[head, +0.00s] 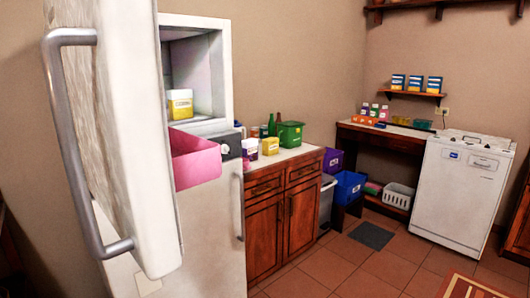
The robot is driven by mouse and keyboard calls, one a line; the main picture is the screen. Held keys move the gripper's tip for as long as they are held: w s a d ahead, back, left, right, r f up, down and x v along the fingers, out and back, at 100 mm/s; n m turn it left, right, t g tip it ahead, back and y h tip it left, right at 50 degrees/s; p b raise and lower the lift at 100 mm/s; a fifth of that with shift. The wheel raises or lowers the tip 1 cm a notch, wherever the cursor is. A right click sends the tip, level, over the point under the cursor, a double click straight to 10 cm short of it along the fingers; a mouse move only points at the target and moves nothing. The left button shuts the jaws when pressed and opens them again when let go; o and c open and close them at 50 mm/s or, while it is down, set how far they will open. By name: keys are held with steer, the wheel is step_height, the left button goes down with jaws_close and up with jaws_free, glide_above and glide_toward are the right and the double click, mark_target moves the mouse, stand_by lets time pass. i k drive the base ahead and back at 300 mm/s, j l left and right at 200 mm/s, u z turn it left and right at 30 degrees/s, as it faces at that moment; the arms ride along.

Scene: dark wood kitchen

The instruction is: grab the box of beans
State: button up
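I cannot tell which thing is the box of beans; no label is readable. A white and yellow box-like container (180,104) stands in the open upper compartment of the white fridge (206,27). A similar small yellow and white container (271,146) is on the counter. Several blue, white and yellow boxes, one of them at the left end (398,82), stand upright in a row on a small wall shelf. My gripper is not in view.
The open fridge door (120,150) with its grey handle fills the left. A pink bin (195,160) juts out below the compartment. A green bin (290,134) and bottles stand on the counter. A white appliance (462,190) is at right. Tiled floor between is mostly clear.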

mark_target(250, 147)
steer(key=k, duration=0.2)
steer(key=k+l+z, duration=0.1)
steer(key=k+z, duration=0.4)
steer(key=i+z, duration=0.65)
steer(key=i+j, duration=0.15)
steer(key=i, duration=0.45)
steer(key=i+j, duration=0.2)
steer(key=i, duration=0.45)
steer(key=i+j, duration=0.1)
steer(key=i, duration=2.5)
steer(key=i+u, duration=0.35)
steer(key=i+l+u, duration=0.3)
steer(key=i+j, duration=0.05)
steer(key=i, duration=0.05)
